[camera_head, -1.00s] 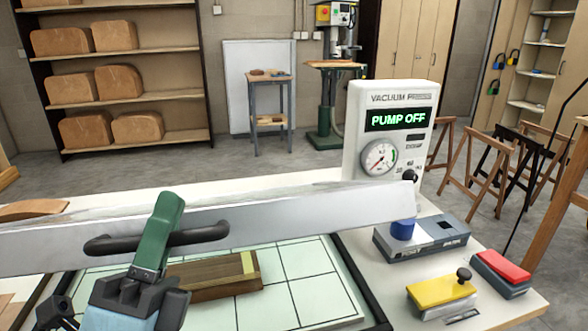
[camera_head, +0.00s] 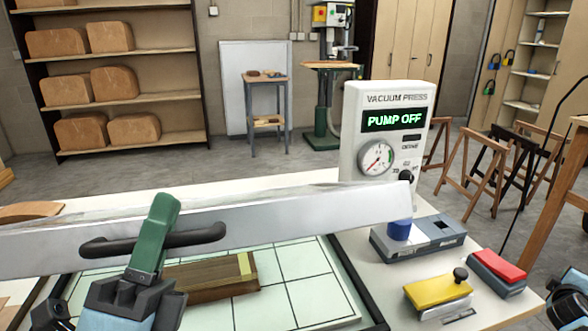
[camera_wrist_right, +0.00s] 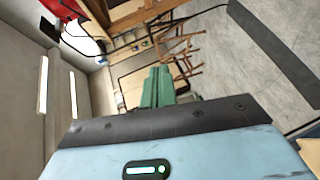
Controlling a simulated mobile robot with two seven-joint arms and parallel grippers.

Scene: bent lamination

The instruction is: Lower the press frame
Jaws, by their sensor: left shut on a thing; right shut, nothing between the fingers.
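The press frame (camera_head: 300,219) is a long grey metal bar with a black handle (camera_head: 203,236). It is raised and tilted above the press bed (camera_head: 310,300), a pale green gridded surface. My left gripper (camera_head: 160,225), with green fingers, is shut on the handle. A wooden form (camera_head: 210,277) with layered strips lies on the bed below the frame, partly hidden by my gripper. My right gripper (camera_wrist_right: 158,86) shows in the right wrist view, its green fingers shut and empty, away from the press. Part of my right arm shows at the head view's lower right corner.
The vacuum press unit (camera_head: 385,130) reads "PUMP OFF". Right of the bed are a grey block with a blue cap (camera_head: 400,230), a yellow-topped block (camera_head: 438,290) and a red-topped block (camera_head: 498,268). Sawhorses (camera_head: 480,165) stand behind.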

